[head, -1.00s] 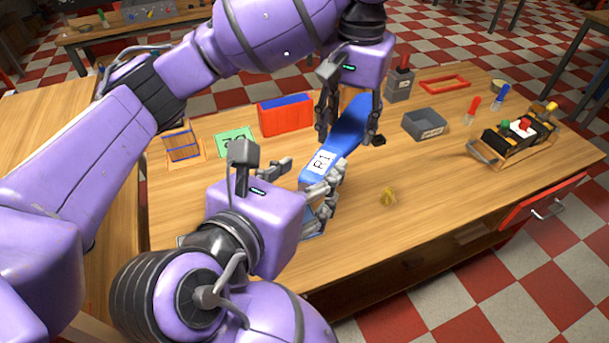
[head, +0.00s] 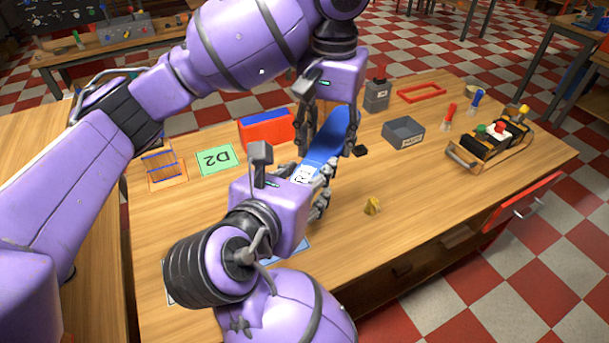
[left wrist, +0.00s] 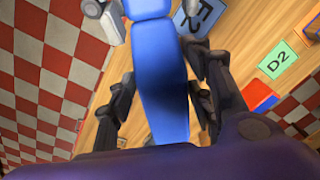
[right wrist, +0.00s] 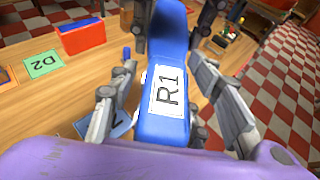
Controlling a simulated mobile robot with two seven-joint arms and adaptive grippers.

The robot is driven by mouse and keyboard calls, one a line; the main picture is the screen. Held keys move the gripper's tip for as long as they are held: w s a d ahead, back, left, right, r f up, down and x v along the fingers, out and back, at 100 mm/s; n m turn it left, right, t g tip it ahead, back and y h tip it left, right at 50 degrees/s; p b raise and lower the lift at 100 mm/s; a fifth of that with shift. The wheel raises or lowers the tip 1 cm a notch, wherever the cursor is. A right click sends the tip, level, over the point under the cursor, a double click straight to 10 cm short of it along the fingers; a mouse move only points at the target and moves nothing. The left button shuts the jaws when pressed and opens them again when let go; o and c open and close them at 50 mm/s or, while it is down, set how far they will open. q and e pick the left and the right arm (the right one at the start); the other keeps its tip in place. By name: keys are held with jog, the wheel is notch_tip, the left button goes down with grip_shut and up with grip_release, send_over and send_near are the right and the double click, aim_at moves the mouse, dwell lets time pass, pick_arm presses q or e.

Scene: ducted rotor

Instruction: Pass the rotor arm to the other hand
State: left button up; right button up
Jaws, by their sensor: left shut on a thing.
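The blue rotor arm (head: 337,132) carries a white R1 label and is held above the table. My left gripper (head: 329,148) is shut on it at its far part; the left wrist view shows the blue arm (left wrist: 160,80) between the fingers. My right gripper (head: 312,190) is at the near, labelled end, with its fingers on either side of it. In the right wrist view, the labelled rotor arm (right wrist: 163,128) lies between the spread right fingers, which look open. The right hand partly hides the label in the head view.
The front right tabletop is clear.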

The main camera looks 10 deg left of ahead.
jog(key=c, duration=0.8)
pick_arm(q)
jog(key=o, duration=1.5)
pick_arm(e)
grip_shut()
pick_arm(q)
jog(key=shift+r, duration=0.1)
